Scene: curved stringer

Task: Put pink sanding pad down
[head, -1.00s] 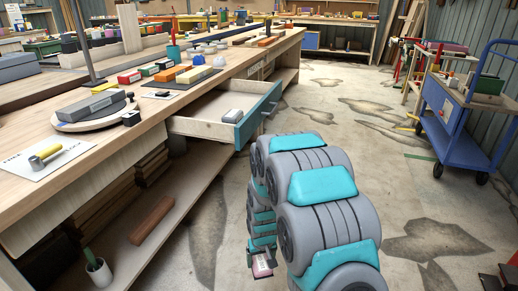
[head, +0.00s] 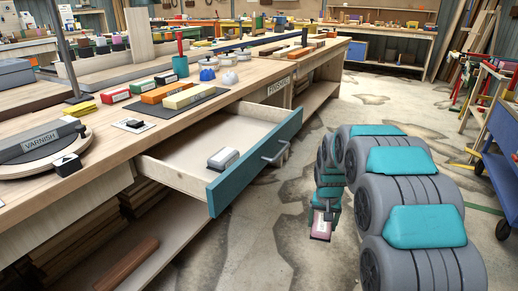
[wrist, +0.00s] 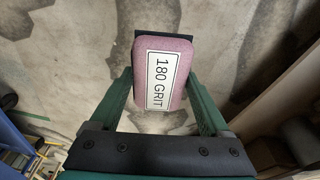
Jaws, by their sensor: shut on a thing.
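My gripper (head: 321,222) hangs over the open floor to the right of the open drawer. It is shut on the pink sanding pad (wrist: 177,56), a rounded block with a white label reading "180 GRIT". In the wrist view the pad sits between the two green fingers, with bare concrete floor behind it. The pad also shows in the head view (head: 320,233), small, at the lower end of my arm, clear of the bench.
The open teal-fronted drawer (head: 262,153) holds a grey-and-white block (head: 223,158); most of its bottom is bare. The wooden workbench (head: 235,92) carries colored blocks, a dark mat, a varnish turntable (head: 38,146) and cups. A blue cart (head: 500,167) stands at right.

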